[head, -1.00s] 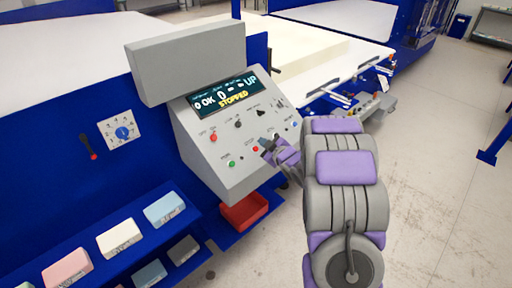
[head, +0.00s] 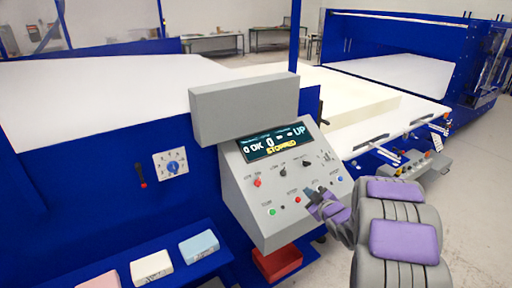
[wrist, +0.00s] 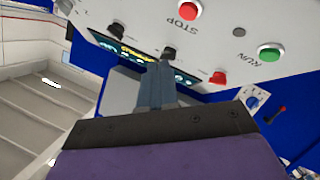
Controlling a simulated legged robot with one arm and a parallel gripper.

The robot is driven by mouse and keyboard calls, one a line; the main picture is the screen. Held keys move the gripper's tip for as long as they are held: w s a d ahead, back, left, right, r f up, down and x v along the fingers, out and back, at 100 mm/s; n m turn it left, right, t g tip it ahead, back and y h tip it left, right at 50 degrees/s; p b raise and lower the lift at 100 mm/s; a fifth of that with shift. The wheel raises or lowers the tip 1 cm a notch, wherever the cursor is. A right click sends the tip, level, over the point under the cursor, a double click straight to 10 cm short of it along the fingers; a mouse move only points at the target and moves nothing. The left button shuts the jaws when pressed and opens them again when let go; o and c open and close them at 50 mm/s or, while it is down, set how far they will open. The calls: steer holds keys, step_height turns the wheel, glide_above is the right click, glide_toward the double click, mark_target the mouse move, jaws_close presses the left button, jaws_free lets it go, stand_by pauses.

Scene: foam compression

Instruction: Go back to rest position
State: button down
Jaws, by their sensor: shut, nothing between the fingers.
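My gripper (head: 313,193) is in front of the lower right part of the grey control panel (head: 251,203) in the head view. In the wrist view my gripper (wrist: 157,84) is shut, with its two fingers together and nothing between them. The panel's red STOP button (wrist: 188,10) and green RUN button (wrist: 270,52) show beyond the fingers in the wrist view. The fingertips overlap the panel in the picture, and I cannot tell whether they touch it.
A blue machine with a white bed (head: 100,95) stands behind and left of the panel. A pale foam block (head: 362,107) lies on the bed to the right. Sample blocks, including a light blue one (head: 199,246), sit on a blue shelf.

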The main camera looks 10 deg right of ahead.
steer(key=s+a+m+g+b, duration=0.1)
steer(key=s+a+g, duration=0.4)
steer(key=s, duration=1.1)
steer(key=s+a+r+m+g+h+b, duration=0.1)
steer(key=s+a+m+g, duration=0.3)
steer(key=s, duration=1.2)
steer(key=s+a+r+m+g+b, duration=0.1)
steer(key=s+a+m+g+b, duration=0.2)
steer(key=s+a+g, duration=0.5)
steer(key=s+a, duration=0.2)
steer(key=s, duration=0.6)
steer(key=shift+a+r+h, duration=0.15)
steer(key=shift+a+h, duration=0.1)
steer(key=shift+h, duration=0.05)
